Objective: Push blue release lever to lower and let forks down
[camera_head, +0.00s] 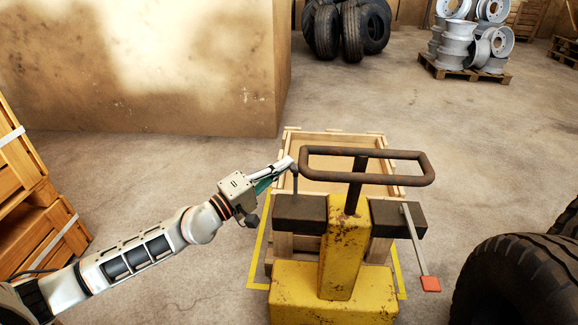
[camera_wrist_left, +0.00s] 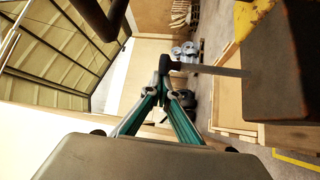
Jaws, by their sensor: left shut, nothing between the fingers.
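The yellow pallet jack (camera_head: 340,255) stands in the middle of the head view, with a dark loop handle (camera_head: 365,152) on top. A thin upright lever (camera_head: 295,184) rises from the dark block on its left side. It looks dark grey, and I cannot make out blue on it. In the left wrist view the lever (camera_wrist_left: 212,70) shows as a grey rod with a dark knob at its end. My left gripper (camera_head: 284,165) is shut and empty, its tips at the knob; I cannot tell whether they touch. My right gripper is not in view.
A second lever with a red pad (camera_head: 430,284) hangs on the jack's right. A wooden pallet crate (camera_head: 335,136) lies behind the jack. A big tyre (camera_head: 515,285) stands at right and wooden crates (camera_head: 30,215) at left. The floor in between is clear.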

